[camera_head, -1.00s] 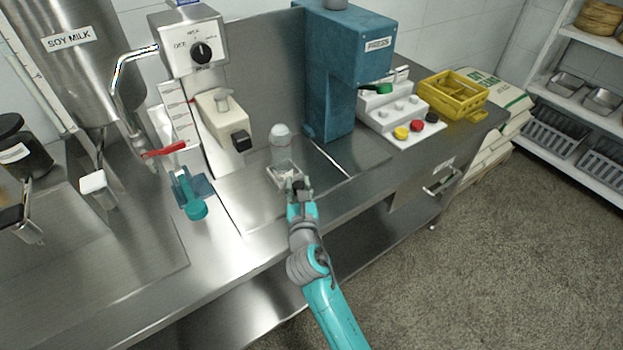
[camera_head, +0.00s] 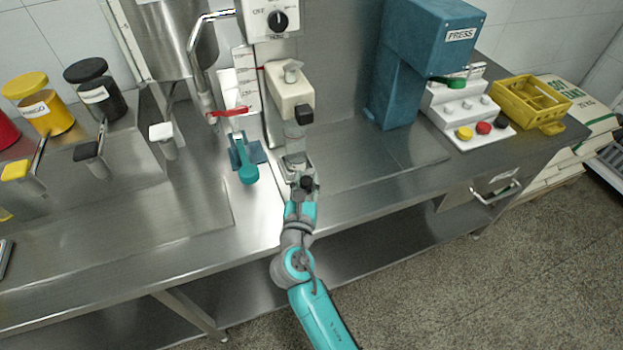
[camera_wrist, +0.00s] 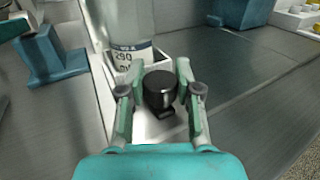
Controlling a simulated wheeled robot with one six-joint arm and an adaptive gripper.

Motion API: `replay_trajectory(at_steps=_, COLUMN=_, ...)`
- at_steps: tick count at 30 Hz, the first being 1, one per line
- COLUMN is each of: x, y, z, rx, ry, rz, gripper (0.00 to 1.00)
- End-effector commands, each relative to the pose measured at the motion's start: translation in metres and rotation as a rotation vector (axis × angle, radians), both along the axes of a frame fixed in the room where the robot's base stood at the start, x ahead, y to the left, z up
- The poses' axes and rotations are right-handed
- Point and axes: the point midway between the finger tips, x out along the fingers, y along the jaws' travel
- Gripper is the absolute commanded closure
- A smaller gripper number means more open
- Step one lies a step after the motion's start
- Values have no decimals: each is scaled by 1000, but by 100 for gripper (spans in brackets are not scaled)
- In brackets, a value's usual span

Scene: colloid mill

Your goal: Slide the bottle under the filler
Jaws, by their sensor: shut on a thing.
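The clear bottle (camera_head: 295,138) stands upright in a small pale square holder (camera_head: 299,164) on the steel counter. The bottle also shows in the wrist view (camera_wrist: 118,25), with a label reading 290. The filler (camera_head: 289,88) is a cream head with a black front piece. The bottle is below and in line with the filler head in the head view, its top hidden behind or under it. My gripper (camera_head: 303,187) is at the holder's front. In the wrist view my gripper (camera_wrist: 157,75) is shut on the holder's black knob (camera_wrist: 160,88).
A teal lever piece (camera_head: 247,165) sits left of the bottle, and a red-handled tap (camera_head: 228,112) is behind it. The blue press (camera_head: 400,90) stands to the right. The counter between bottle and press is clear.

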Motion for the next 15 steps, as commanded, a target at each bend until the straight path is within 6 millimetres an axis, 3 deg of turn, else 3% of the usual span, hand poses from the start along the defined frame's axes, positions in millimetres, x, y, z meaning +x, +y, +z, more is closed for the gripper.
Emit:
replay_trajectory(at_steps=11, x=-1, y=6, z=0, rx=1, ry=-1, rz=12, gripper=100)
replay_trajectory(at_steps=12, x=-1, y=6, z=0, rx=1, ry=-1, rz=12, gripper=57)
replay_trajectory(at_steps=15, x=-1, y=6, z=0, rx=1, ry=-1, rz=12, gripper=55)
